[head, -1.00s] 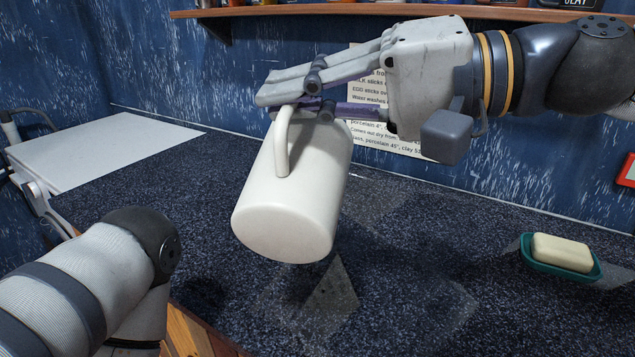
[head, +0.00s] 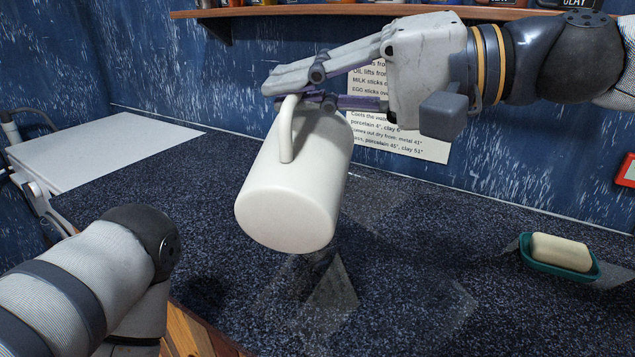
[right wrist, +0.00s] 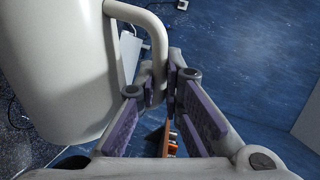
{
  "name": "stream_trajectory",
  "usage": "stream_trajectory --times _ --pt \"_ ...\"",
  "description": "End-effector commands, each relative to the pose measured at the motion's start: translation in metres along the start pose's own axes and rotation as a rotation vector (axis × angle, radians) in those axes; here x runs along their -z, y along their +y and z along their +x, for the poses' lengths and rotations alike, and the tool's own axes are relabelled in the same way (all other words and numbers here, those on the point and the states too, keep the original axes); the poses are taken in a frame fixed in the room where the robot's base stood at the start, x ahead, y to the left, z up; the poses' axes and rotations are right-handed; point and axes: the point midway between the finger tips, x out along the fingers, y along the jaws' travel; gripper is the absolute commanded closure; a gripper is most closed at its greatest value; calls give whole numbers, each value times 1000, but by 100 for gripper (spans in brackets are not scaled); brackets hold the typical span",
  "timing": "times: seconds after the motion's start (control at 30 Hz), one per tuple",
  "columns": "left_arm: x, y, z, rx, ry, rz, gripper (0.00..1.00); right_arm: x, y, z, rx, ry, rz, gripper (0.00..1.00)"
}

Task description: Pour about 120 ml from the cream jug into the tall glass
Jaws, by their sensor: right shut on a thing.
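The cream jug (head: 290,190) hangs above the counter in the head view, tilted with its base toward me and its mouth facing away, hidden. My right gripper (head: 283,96) is shut on the jug's handle near its top. In the right wrist view the jug's body (right wrist: 60,70) fills the left, with the handle between the fingers (right wrist: 161,88). A faint clear shape, apparently the tall glass (head: 318,260), shows just below the jug; most of it is hidden behind the jug. I cannot see any liquid or stream. My left gripper is out of view; only its arm shows at lower left.
A teal dish with a pale soap bar (head: 560,251) sits on the dark speckled counter (head: 430,240) at right. A white board (head: 100,150) lies at back left. A printed note (head: 400,135) is on the blue wall behind my right gripper. A wooden shelf (head: 350,12) runs above.

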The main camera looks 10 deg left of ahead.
Motion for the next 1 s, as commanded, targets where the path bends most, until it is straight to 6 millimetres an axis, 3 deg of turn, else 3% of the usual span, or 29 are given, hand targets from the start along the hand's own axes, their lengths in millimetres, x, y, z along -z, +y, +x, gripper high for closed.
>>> stream_trajectory --times 0.23,0.37,0.43,0.73,1.0 --pt "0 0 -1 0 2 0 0 3 -1 0 0 -3 13 100" --pt "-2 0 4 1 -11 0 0 -45 14 2 2 38 -225 100" --pt "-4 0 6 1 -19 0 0 -55 22 4 2 66 -334 100" --pt "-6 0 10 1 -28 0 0 -68 32 6 1 91 -455 100" --pt "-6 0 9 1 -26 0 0 -68 31 6 1 92 -458 100"
